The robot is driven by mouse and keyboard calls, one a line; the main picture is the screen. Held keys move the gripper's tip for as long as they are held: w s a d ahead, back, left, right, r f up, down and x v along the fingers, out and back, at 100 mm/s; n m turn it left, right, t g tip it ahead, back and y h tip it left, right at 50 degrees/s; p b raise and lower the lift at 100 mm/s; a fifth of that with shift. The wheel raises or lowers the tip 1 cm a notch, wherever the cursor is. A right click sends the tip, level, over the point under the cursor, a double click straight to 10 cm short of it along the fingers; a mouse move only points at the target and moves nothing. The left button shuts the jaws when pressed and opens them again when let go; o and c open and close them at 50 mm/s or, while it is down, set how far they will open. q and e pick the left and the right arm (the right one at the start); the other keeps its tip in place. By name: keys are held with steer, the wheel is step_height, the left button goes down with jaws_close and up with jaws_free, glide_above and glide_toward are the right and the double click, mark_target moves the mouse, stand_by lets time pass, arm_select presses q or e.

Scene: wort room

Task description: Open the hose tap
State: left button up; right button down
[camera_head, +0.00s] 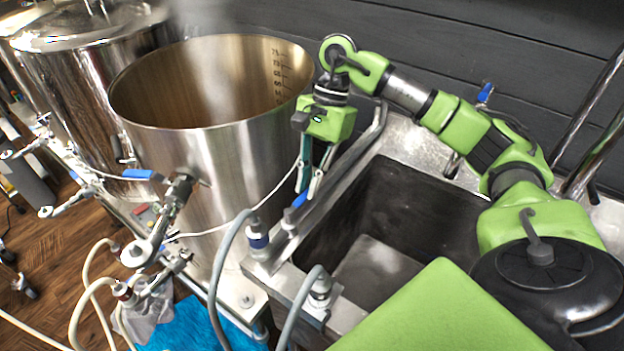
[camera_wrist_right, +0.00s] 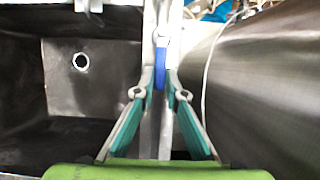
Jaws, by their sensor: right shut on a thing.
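The hose tap has a blue lever handle (camera_head: 300,200) on the metal rail between the kettle and the sink. My right gripper (camera_head: 306,188) reaches down to it from above, its teal fingers shut on the lever. In the right wrist view the blue lever (camera_wrist_right: 160,68) stands between the two fingertips of the gripper (camera_wrist_right: 160,88), roughly in line with the rail. The fingertips partly hide the lever in the head view. My left gripper is in neither view.
The open steel kettle (camera_head: 235,140) stands just left of my right gripper. The dark sink (camera_head: 395,220) lies to the right. Grey hoses (camera_head: 222,270) rise near the tap. Another blue-handled valve (camera_head: 140,175) is on the kettle side, and one (camera_head: 485,93) is behind the sink.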

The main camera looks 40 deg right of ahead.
steer(key=shift+w, duration=0.1)
stand_by(0.4)
steer(key=c, duration=2.1)
jaws_free()
steer(key=v, duration=1.2)
steer(key=shift+a, duration=0.1)
